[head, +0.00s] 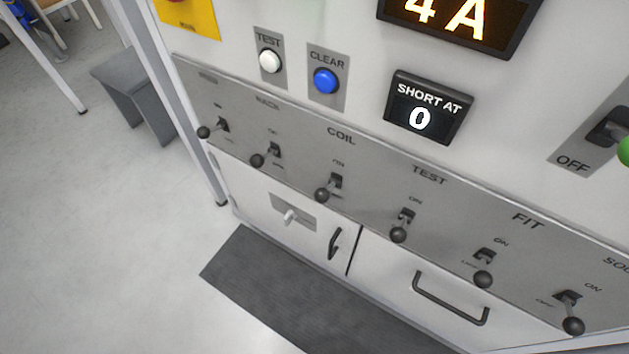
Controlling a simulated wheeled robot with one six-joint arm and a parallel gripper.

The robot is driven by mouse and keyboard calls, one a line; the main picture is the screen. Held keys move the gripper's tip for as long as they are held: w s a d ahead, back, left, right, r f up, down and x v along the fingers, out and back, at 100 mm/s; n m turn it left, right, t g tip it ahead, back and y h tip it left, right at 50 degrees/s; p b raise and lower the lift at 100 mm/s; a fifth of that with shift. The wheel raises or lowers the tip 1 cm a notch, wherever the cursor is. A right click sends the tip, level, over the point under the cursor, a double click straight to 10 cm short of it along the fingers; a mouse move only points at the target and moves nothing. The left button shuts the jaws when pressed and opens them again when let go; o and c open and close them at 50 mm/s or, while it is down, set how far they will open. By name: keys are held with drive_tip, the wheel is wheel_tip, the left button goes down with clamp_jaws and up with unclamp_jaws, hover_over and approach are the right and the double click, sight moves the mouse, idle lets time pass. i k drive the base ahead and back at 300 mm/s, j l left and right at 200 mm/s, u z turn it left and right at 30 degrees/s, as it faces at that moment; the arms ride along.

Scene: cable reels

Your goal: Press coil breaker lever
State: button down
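The coil breaker lever (329,187) is a small dark lever with a round black knob, under the label COIL on the grey switch panel (300,155). Its knob hangs at the lower left of its slot, with ON printed above. Similar levers stand in the same row: the rack lever (266,155) to its left and the test lever (402,226) to its right. My gripper is not in the head view.
Above the row are a white TEST button (270,61), a blue CLEAR button (326,81) and a display (428,107) reading SHORT AT 0. Below are cabinet doors with a protruding handle (450,300). A dark mat (290,290) lies on open floor.

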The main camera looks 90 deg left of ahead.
sight(321, 195)
drive_tip(key=k+u, duration=0.1)
drive_tip(key=u, duration=1.75)
drive_tip(key=i+l+u, duration=0.1)
drive_tip(key=u, duration=0.4)
drive_tip(key=k+u, duration=0.35)
drive_tip(key=i+l, duration=0.05)
